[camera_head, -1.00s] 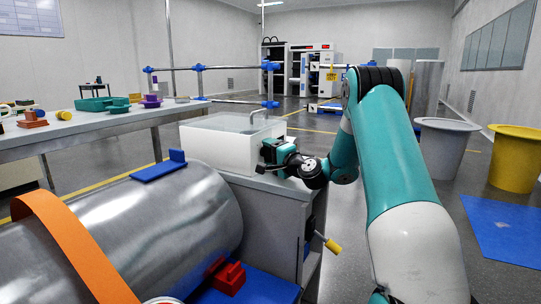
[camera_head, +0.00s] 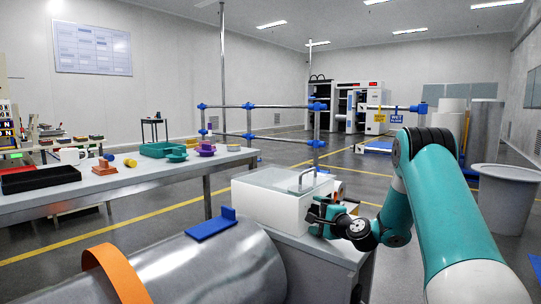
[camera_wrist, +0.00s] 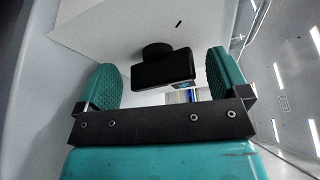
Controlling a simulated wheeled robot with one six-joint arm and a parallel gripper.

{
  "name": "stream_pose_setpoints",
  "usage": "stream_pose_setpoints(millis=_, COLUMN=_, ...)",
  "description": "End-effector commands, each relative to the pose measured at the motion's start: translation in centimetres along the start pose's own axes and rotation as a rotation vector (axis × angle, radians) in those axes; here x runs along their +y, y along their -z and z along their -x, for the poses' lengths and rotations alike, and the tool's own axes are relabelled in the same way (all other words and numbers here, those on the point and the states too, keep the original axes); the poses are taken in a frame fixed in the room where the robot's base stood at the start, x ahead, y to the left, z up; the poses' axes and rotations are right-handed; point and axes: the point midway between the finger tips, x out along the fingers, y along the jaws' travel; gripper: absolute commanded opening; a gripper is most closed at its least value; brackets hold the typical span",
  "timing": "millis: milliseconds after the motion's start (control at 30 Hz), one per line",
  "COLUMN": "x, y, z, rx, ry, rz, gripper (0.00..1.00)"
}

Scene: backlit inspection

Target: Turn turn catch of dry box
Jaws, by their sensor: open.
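The dry box (camera_head: 262,207) is a white box with a see-through lid and a grey bar handle (camera_head: 302,181). It stands on a grey cabinet in the middle of the head view. In the wrist view its white wall (camera_wrist: 128,30) carries a black turn catch (camera_wrist: 163,70), a block on a round base. My gripper (camera_wrist: 162,62) is open, with one teal-padded finger on each side of the catch. Gaps show between the catch and both pads. In the head view my gripper (camera_head: 322,214) is at the box's right side, and I cannot make out the catch there.
A large metal cylinder (camera_head: 215,268) with an orange band and a blue block lies in front of the box. A long table (camera_head: 140,182) with a teal tray, cups and a black tray is at the left. A grey bin (camera_head: 503,195) stands on the floor at the right.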

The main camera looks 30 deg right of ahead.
Motion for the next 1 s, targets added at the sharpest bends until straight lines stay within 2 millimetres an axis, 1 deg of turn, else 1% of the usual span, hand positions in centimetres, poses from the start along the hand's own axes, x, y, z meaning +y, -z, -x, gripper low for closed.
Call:
stream_pose_setpoints(millis=33, x=-0.9, y=-0.2, z=0.1, rx=-0.001, ry=-0.020, rz=-0.042, gripper=0.94)
stream_pose_setpoints(millis=267, x=-1.0, y=-0.2, z=0.1, rx=0.000, ry=-0.110, rz=-0.262, gripper=0.94)
stream_pose_setpoints(millis=467, x=-1.0, y=-0.1, z=0.1, rx=0.001, ry=-0.219, rz=-0.522, gripper=0.94)
stream_pose_setpoints(millis=500, x=-0.5, y=0.2, z=0.8, rx=0.005, ry=-0.226, rz=-0.542, gripper=0.94)
stream_pose_setpoints(millis=533, x=-0.4, y=0.3, z=1.5, rx=0.005, ry=-0.224, rz=-0.540, gripper=0.94)
stream_pose_setpoints(millis=1000, x=-2.5, y=0.8, z=11.2, rx=0.004, ry=-0.219, rz=-0.536, gripper=0.94)
